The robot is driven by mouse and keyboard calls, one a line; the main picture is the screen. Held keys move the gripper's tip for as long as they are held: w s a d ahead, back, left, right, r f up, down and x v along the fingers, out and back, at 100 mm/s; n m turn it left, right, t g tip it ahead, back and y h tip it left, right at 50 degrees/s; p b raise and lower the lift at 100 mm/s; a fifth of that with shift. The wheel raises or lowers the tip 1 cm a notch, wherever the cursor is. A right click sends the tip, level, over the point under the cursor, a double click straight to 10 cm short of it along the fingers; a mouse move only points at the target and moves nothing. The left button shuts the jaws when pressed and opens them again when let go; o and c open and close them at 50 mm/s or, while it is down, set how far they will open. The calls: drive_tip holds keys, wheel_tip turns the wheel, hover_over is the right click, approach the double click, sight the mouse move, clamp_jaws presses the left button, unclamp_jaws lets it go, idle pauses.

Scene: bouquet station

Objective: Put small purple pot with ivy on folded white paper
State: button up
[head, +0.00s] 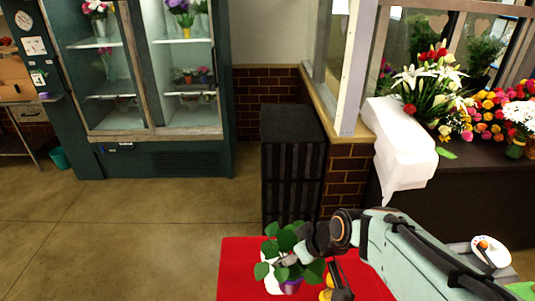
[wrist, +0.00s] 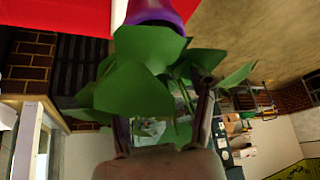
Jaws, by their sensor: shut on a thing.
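The small purple pot with ivy (head: 291,286) is at the red table, its broad green leaves spreading around my gripper (head: 300,258). In the wrist view the purple pot (wrist: 155,12) is at the top edge, with leaves covering much of the middle. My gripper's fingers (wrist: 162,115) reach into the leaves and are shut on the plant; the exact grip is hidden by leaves. A white piece, seemingly the folded white paper (head: 270,283), shows on the red surface just left of the pot. I cannot tell whether the pot touches it or hangs above.
The red tabletop (head: 236,272) is bare at its left. A yellow-orange item (head: 327,292) lies right of the pot. A black crate stack (head: 292,165) stands behind. A white paper sheet (head: 402,150) hangs over the dark counter, beside bouquets (head: 430,85).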

drive_tip(key=shift+w+f, duration=0.15)
drive_tip(key=shift+f, duration=0.3)
drive_tip(key=w+a+f, duration=0.1)
drive_tip(key=w+f, duration=1.2)
drive_tip(key=shift+w+a, duration=0.3)
drive_tip(key=shift+w, duration=0.05)
drive_tip(key=shift+f, duration=0.2)
drive_tip(key=o, duration=1.2)
